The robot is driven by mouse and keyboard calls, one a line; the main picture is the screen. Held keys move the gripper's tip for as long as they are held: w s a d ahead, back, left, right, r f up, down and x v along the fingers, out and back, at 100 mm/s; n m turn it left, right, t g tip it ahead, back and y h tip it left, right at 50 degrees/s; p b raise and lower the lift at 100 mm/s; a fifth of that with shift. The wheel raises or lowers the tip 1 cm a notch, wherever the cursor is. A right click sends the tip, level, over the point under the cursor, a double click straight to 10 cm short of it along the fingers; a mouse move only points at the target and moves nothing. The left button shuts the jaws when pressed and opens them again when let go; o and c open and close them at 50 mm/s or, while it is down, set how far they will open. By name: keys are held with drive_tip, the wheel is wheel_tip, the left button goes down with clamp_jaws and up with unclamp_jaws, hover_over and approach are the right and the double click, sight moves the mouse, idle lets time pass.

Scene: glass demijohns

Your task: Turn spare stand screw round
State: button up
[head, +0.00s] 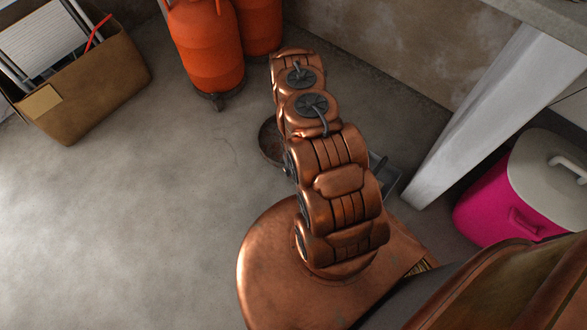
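No stand screw and no glass demijohn can be made out in the head view. My copper-coloured arm rises from my base in the middle of the picture and hides the floor behind it. My gripper does not show; the far end of the visible arm is a rounded joint, and what lies beyond it is hidden.
Orange containers (207,45) stand against the back wall. A cardboard box (92,90) holding white panels is at upper left. A white table leg (480,110) and a pink cooler (505,195) with a pale lid are at right. The left floor (130,220) is clear.

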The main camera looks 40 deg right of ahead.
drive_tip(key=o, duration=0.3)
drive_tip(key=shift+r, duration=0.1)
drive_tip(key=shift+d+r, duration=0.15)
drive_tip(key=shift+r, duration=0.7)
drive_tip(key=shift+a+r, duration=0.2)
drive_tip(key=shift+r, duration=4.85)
